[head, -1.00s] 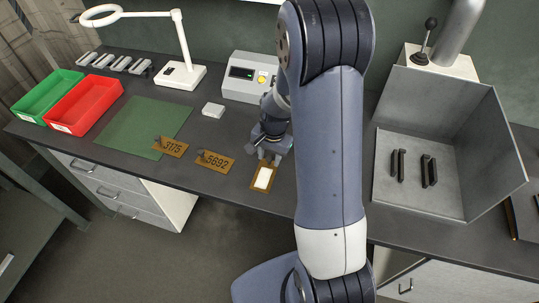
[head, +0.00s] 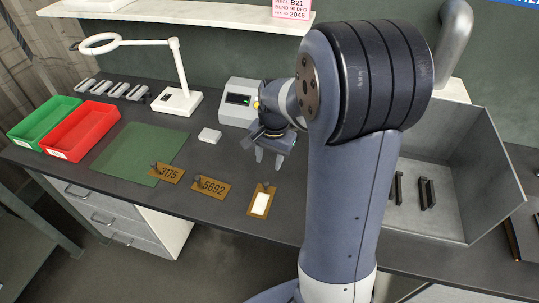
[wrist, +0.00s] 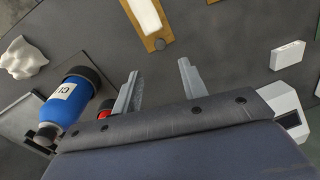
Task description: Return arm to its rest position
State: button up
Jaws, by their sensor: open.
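My gripper (head: 268,158) is open and empty, held above the grey worktop just behind the brass tag with a white label (head: 260,202). In the wrist view my gripper's two fingers (wrist: 160,88) stand apart with bare worktop between them. The white-labelled tag (wrist: 148,20) lies beyond the fingertips there, clear of them. My arm rises in front of the bench and hides part of the worktop and of the grey open box at the right.
Brass tags 3175 (head: 166,173) and 5692 (head: 211,187) lie left of the labelled tag. A white device (head: 238,110) stands behind my gripper. A blue bottle (wrist: 66,105) shows in the wrist view. A grey box (head: 462,150) stands right.

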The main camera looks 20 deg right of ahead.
aim_at(266, 183)
jog(key=shift+r, duration=0.65)
jog(key=f, duration=1.2)
jog(key=shift+w+a+f+p, duration=0.25)
jog(key=shift+w+a+p, duration=0.05)
jog(key=shift+w+a, duration=0.05)
notch_tip(266, 183, up, 2)
jog(key=shift+r, duration=0.55)
jog(key=shift+f, duration=0.1)
